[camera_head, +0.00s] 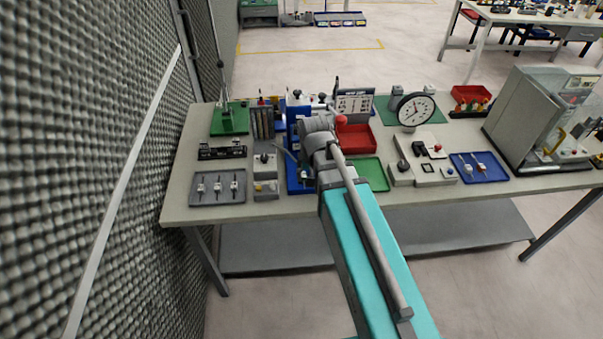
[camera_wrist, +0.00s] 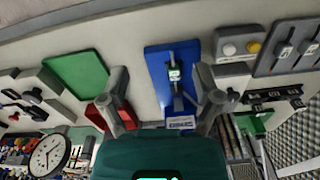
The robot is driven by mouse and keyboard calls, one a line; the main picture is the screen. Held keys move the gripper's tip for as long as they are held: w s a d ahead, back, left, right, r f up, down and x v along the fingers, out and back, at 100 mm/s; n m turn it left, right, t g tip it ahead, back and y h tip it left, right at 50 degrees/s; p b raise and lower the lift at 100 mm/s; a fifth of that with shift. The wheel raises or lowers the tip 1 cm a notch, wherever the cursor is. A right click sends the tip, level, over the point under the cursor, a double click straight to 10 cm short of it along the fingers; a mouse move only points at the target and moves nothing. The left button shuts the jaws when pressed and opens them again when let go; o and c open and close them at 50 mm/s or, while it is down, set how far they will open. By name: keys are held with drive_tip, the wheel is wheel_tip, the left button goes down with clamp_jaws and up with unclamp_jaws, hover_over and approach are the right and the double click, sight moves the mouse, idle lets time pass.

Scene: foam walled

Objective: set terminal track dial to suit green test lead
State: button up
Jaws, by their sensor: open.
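My gripper (camera_wrist: 163,100) is open and empty; in the wrist view its two fingers stand apart on either side of a blue board (camera_wrist: 157,72). In the head view my arm covers part of the blue board (camera_head: 292,128). A black rail with several fittings (camera_head: 222,150) lies at the table's left; it also shows in the wrist view (camera_wrist: 274,97). I cannot tell which part is the terminal track dial. I cannot make out a green test lead.
A grey plate with three levers (camera_head: 218,187) and a grey button box (camera_head: 265,163) stand left of the arm. A green mat (camera_head: 372,174), a round gauge (camera_head: 415,108), a grey control box (camera_head: 425,160) and a blue tray (camera_head: 480,178) are right.

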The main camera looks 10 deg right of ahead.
drive_tip(key=s+d+f+n+b, duration=0.1)
drive_tip(key=s+d+f+b, duration=0.2)
drive_tip(key=f+b, duration=0.1)
drive_tip(key=shift+d+f, duration=0.25)
drive_tip(key=shift+f, duration=0.05)
idle(0.4)
drive_tip(key=shift+n+g, duration=0.3)
drive_tip(key=shift+n, duration=0.1)
drive_tip(key=s, duration=0.1)
drive_tip(key=s+d, duration=0.2)
drive_tip(key=s, duration=0.1)
idle(1.6)
